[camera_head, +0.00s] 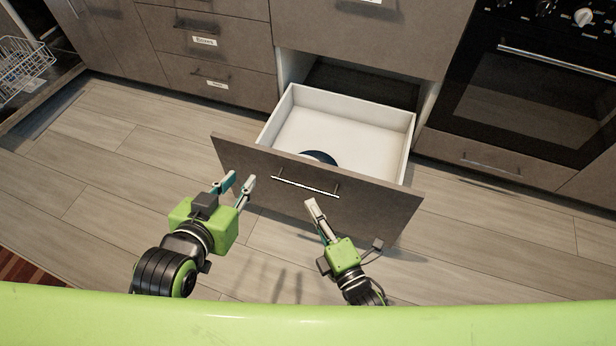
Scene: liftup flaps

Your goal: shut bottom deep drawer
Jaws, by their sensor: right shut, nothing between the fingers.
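The bottom deep drawer (393,196) is pulled well out of its cabinet. Its brown front panel faces me, and its white inside shows from above. A dark round object (319,157) lies in it near the front, partly hidden by the panel. The drawer's bar handle (306,187) is on the front panel. My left gripper (237,186) is open and empty, close to the left part of the panel. My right gripper (312,208) is shut and empty, just in front of the panel below the handle. I cannot tell whether either touches the panel.
A black oven (540,95) stands right of the drawer. Closed labelled drawers (220,50) are on the left. An open dishwasher with a white rack (22,65) is at the far left. The wooden floor (95,165) is clear on the left.

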